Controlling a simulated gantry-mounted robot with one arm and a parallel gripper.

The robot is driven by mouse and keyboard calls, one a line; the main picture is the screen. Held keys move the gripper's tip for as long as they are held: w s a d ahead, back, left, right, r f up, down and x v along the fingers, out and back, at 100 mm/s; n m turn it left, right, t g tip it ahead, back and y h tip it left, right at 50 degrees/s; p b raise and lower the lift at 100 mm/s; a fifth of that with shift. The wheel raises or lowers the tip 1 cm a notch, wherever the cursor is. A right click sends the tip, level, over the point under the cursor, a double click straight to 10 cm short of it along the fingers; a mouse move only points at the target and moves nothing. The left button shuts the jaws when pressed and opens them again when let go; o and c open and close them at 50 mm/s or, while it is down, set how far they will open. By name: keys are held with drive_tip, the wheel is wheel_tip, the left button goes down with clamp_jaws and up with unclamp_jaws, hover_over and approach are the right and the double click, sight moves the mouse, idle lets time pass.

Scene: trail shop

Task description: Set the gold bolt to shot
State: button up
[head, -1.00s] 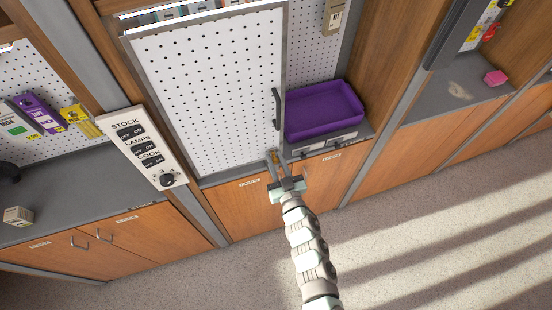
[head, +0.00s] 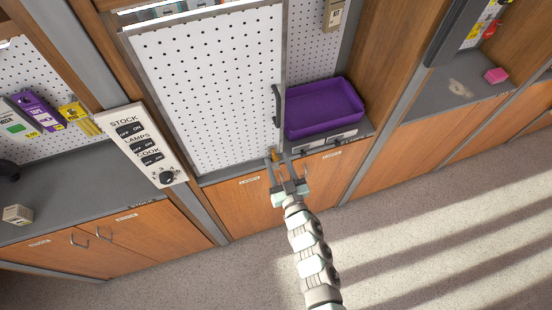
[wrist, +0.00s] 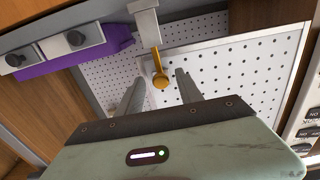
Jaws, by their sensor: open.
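The gold bolt (head: 275,154) is small at the lower right corner of the white pegboard door (head: 205,90) in the head view. In the wrist view it shows as a gold bar with a round knob (wrist: 160,80), running from a grey metal bracket (wrist: 146,22) toward the door panel. My gripper (head: 278,161) is just in front of the bolt. Its two fingers are spread apart and empty. In the wrist view the knob appears between the fingertips (wrist: 160,78); I see no contact with it.
A black handle (head: 276,107) is on the door's right edge. A purple tray (head: 322,108) stands right of the door, above grey fronts with dark knobs. A white switch panel (head: 142,146) is at left. Wooden cupboards (head: 250,205) lie below. The floor in front is clear.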

drive_tip(key=b+v, duration=0.1)
drive_tip(key=v, duration=0.8)
drive_tip(key=shift+a, duration=0.1)
